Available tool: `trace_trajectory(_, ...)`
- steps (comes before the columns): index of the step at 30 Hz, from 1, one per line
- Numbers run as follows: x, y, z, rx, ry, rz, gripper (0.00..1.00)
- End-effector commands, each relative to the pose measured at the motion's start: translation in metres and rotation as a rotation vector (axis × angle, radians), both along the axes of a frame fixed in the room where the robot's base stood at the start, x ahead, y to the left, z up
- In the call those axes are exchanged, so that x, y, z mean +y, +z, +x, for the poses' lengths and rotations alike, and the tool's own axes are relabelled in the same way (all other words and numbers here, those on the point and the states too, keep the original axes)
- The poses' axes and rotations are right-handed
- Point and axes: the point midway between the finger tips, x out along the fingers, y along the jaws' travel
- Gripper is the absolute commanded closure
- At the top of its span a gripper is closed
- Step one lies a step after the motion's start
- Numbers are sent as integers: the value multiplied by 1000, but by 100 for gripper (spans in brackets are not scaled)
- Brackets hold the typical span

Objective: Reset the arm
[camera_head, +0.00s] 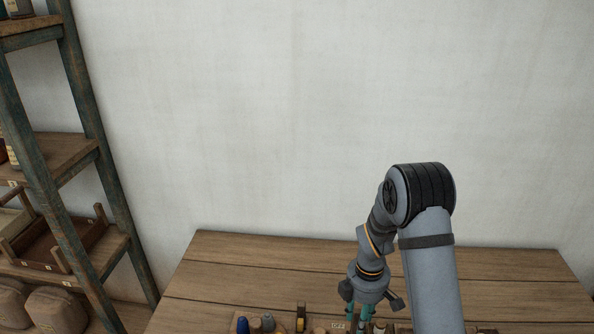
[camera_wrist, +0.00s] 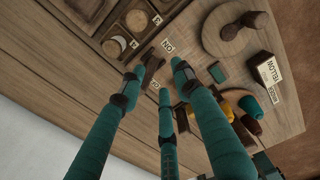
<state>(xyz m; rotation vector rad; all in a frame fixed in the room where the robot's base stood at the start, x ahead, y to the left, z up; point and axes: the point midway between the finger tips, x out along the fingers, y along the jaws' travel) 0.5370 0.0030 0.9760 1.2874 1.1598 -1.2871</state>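My arm reaches down over the wooden table (camera_head: 330,270) in the head view, bent at a black joint. My gripper (camera_head: 362,318) is at the lower edge of that view, and its teal fingers are partly cut off there. The fingers point at the tabletop, with a small dark piece (camera_wrist: 152,60) beyond the tips. The exact height above the table cannot be told.
The wrist view shows a compartment tray (camera_wrist: 114,31), a round wooden board (camera_wrist: 212,42), a block labelled YELLOW (camera_wrist: 262,68) and a teal spool (camera_wrist: 250,106). A shelf rack (camera_head: 85,110) stands at left in the head view. The table's back part is clear before the wall (camera_head: 250,120).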

Motion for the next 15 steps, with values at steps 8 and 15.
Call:
trace_trajectory(8, -4, 3, 40, -2, -1, 0, 67)
trace_trajectory(15, -5, -33, 48, -1, -1, 0, 67)
